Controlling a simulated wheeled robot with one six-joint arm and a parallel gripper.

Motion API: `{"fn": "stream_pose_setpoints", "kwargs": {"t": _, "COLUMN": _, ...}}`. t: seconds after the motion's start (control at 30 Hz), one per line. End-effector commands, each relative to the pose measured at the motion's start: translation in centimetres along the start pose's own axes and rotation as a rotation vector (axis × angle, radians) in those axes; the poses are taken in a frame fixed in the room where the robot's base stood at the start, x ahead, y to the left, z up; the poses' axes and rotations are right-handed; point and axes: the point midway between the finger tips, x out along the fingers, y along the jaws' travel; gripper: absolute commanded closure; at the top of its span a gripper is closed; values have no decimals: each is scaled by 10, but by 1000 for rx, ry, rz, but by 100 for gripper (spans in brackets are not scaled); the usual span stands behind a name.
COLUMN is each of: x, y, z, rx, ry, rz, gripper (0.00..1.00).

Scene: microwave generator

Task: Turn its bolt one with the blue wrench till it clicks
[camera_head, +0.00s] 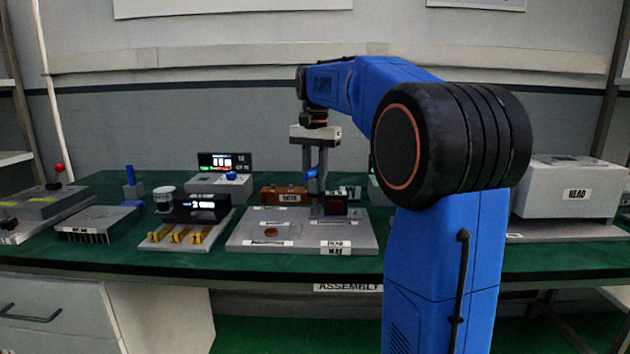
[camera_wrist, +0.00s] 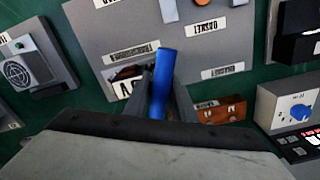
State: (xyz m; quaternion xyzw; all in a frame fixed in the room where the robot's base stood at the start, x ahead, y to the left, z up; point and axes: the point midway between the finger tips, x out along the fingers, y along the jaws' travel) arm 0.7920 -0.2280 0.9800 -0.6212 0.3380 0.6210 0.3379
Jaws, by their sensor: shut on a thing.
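My gripper (camera_head: 315,182) is shut on a blue bar, which looks like the blue wrench (camera_head: 311,174), over the back right of a light grey labelled plate (camera_head: 235,240). In the wrist view the blue wrench (camera_wrist: 161,84) sticks out between the two grey fingers of my gripper (camera_wrist: 162,95), pointing over the same plate (camera_wrist: 105,40). Bolt one cannot be made out. A small dark block (camera_head: 337,206) stands beside the fingers; its top is unclear. I cannot tell whether the wrench touches anything.
A brown labelled box (camera_head: 283,194) stands behind the plate, close left of the fingers. Left are a black display unit (camera_head: 203,208), a white cup (camera_head: 163,198) and a blue upright piece (camera_head: 130,176). A white HEAD box (camera_head: 573,190) is far right. Green bench shows between.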

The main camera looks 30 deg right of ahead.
Motion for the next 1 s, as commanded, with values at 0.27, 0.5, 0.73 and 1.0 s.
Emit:
{"fn": "stream_pose_setpoints", "kwargs": {"t": 0.27, "x": 0, "y": 0, "z": 0, "rx": 85, "ry": 0, "rz": 0, "gripper": 100}}
{"fn": "stream_pose_setpoints", "kwargs": {"t": 0.5, "x": 0, "y": 0, "z": 0, "rx": 315, "ry": 0, "rz": 0, "gripper": 100}}
{"fn": "stream_pose_setpoints", "kwargs": {"t": 0.73, "x": 0, "y": 0, "z": 0, "rx": 401, "ry": 0, "rz": 0, "gripper": 100}}
{"fn": "stream_pose_setpoints", "kwargs": {"t": 1.0, "x": 0, "y": 0, "z": 0, "rx": 386, "ry": 0, "rz": 0, "gripper": 100}}
